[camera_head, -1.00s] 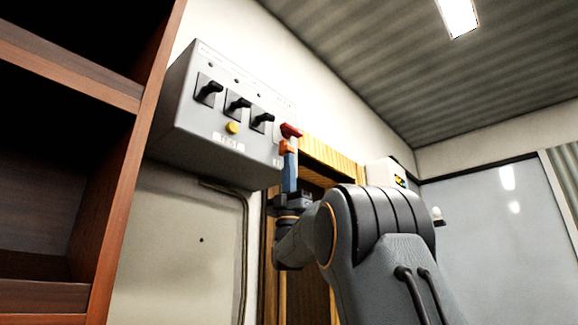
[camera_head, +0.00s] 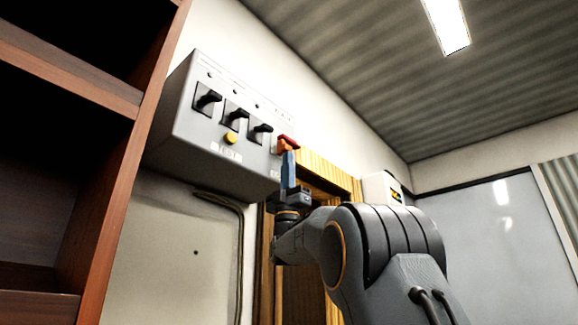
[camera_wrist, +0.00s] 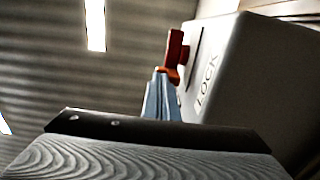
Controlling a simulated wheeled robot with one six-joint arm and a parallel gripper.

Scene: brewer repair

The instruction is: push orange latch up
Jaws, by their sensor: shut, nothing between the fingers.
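The orange latch (camera_head: 281,148) is on the right side of the grey switch box, close under the red handle (camera_head: 288,141). In the wrist view the orange latch (camera_wrist: 171,74) sits right below the red handle (camera_wrist: 175,48), beside the word LOCK on the box. My gripper (camera_head: 289,153) points up with its blue fingers shut and nothing held. In the wrist view its fingertips (camera_wrist: 159,78) are just under the orange latch and appear to touch it. The exact contact is too small to see.
The grey switch box (camera_head: 180,120) carries several black switches and a yellow button (camera_head: 230,138). A brown shelf (camera_head: 130,150) stands at the left. A wooden frame (camera_head: 335,175) is behind my arm. A white box (camera_head: 378,185) is on the wall to the right.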

